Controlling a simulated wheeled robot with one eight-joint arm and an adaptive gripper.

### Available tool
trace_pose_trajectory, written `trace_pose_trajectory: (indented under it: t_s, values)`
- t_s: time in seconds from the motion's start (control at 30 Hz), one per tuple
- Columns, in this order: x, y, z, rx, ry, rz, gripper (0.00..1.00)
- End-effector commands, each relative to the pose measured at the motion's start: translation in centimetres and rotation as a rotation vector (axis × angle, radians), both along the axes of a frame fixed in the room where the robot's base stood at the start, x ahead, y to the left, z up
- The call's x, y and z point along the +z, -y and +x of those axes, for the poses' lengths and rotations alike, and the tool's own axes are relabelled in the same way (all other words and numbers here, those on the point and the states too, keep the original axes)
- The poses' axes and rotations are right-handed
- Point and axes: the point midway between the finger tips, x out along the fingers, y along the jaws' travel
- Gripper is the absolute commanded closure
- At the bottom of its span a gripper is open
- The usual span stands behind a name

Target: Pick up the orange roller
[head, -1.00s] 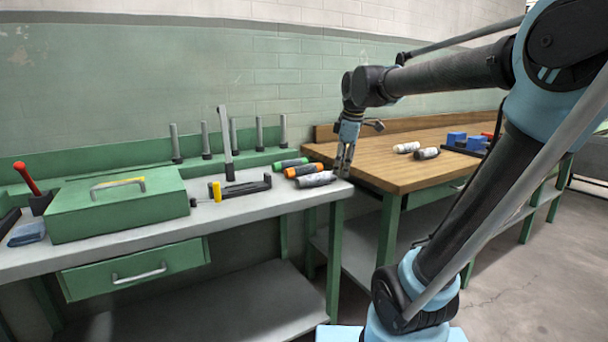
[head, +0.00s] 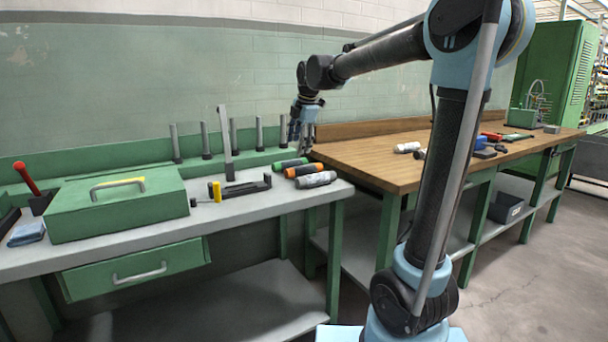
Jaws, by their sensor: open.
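The orange roller (head: 304,170) lies on its side near the right end of the grey-topped green bench (head: 120,235). It has dark ends. A green roller (head: 290,163) lies just behind it and a grey-white roller (head: 316,179) just in front, all close together. My gripper (head: 301,147) is open and empty, pointing down. In the picture it appears just above the orange and green rollers. How far it is from them in depth I cannot tell.
A green toolbox (head: 117,208), a black holder (head: 246,187) and a yellow-handled tool (head: 216,191) stand left of the rollers. Upright grey pegs (head: 206,140) line the back. The wooden bench (head: 385,160) adjoins at right with a white roller (head: 407,147).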

Motion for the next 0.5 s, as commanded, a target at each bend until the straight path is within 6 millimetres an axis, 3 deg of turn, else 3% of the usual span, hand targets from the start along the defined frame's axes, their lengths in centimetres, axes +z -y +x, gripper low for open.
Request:
trace_pose_trajectory:
  t_s: [0.3,0.5]
  values:
    - [-5.1,-1.0,1.5,-0.001,0.000,0.000,0.40]
    - [-6.6,-1.3,1.9,-0.002,0.000,0.001,0.40]
